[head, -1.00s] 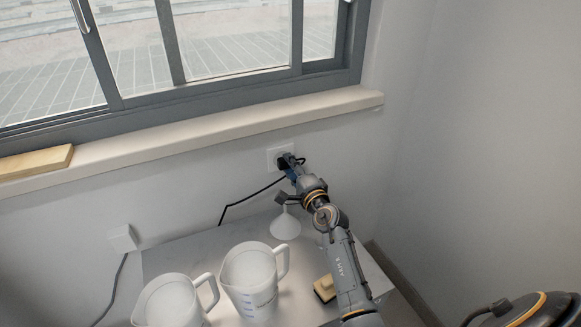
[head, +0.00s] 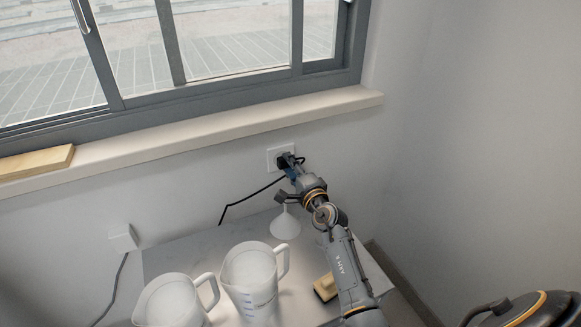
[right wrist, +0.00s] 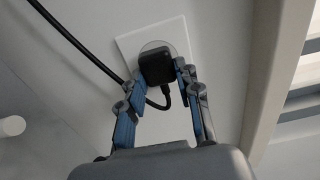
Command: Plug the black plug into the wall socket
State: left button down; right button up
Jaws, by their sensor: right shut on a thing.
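The black plug (right wrist: 156,66) is at the white wall socket (right wrist: 181,40) in the right wrist view, with its body up against the round recess. My right gripper (right wrist: 160,80) is shut on the plug, one blue-padded finger on each side. In the head view the right gripper (head: 288,167) is at the wall socket (head: 273,155) below the window sill, and the plug (head: 283,161) shows as a dark shape there. A black cord (head: 250,197) runs from the plug down to the left. The plug's prongs are hidden. My left gripper is not in view.
A table (head: 200,250) below holds two white measuring jugs (head: 250,275) (head: 172,302), a white funnel (head: 285,226) and a tan-topped block (head: 325,288). A second white wall fitting (head: 123,238) with a cord is at the left. The window sill (head: 200,137) juts out above the socket.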

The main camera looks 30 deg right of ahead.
jog(key=shift+w, duration=0.3)
jog(key=o, duration=1.2)
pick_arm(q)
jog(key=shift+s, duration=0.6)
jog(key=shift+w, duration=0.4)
pick_arm(e)
jog(key=s, duration=1.2)
jog(key=shift+a, duration=0.3)
